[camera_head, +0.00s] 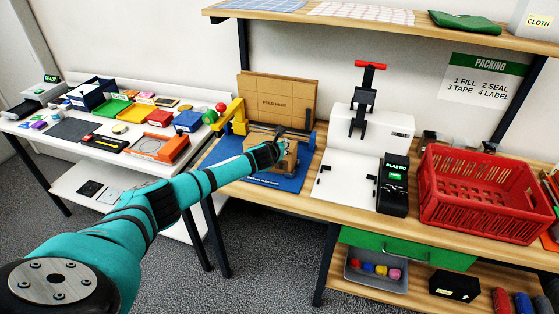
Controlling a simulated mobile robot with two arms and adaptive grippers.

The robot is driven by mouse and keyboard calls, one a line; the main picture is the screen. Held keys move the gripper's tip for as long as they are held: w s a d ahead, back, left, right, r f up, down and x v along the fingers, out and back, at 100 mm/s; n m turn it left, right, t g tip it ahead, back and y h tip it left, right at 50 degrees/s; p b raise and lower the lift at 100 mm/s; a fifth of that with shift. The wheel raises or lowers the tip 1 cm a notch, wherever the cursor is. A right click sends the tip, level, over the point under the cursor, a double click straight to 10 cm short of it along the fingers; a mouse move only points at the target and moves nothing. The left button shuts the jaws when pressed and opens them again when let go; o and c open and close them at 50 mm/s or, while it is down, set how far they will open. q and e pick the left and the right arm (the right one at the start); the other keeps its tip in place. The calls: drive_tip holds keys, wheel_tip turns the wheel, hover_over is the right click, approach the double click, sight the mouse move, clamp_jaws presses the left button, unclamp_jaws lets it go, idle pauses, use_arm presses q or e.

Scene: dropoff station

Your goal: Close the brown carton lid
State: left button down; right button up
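A small brown carton (291,161) sits on a blue mat (262,181) on the wooden bench. It is largely hidden behind my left gripper, so I cannot tell how its lid stands. My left gripper (279,141) reaches in from the left, at the carton's upper side. Its fingers are small and dark here; I cannot tell whether they are open or touch the carton. My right gripper is not in view.
A tall brown board (277,100) marked "FOLD HERE" stands behind the carton, with a yellow post (237,116) to its left. A white press (367,128) and a red crate (480,190) stand to the right. A shelf (390,25) runs above.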

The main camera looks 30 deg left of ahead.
use_arm(q)
drive_tip(key=shift+s+r, duration=0.1)
drive_tip(key=shift+s, duration=0.1)
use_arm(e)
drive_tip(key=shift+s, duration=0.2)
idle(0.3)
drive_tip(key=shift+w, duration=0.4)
use_arm(q)
drive_tip(key=shift+r, duration=0.1)
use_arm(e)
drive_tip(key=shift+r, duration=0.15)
use_arm(q)
drive_tip(key=r+p+v, duration=0.1)
drive_tip(key=p+v, duration=0.1)
drive_tip(key=v, duration=1)
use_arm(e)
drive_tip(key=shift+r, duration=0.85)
